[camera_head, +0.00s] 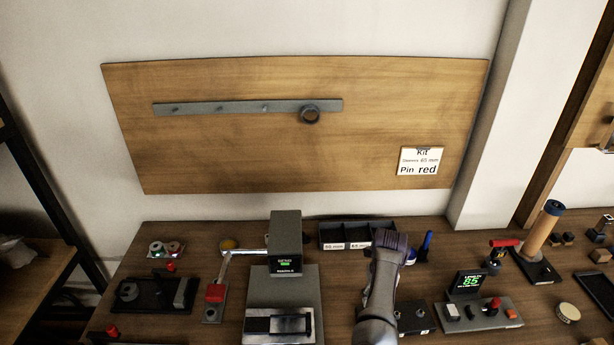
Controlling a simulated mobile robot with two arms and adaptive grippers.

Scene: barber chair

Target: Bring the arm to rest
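One of my arms, which I take to be the right, comes up from the bottom edge, right of centre. Its rounded dark end (389,243) is over the workbench, in front of the grey parts bin (335,232). I cannot make out separate fingertips there, nor whether anything is held. The arm hides part of the bin and of a dark box (413,318) behind it. My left gripper is not in view.
A grey press-like machine (286,240) stands left of the arm. A display reading 85 (469,283), a red-handled tool (505,243) and a wooden cylinder (543,228) stand right. A wooden board (290,160) with a peg rail (230,107) and kit card (420,161) hangs behind.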

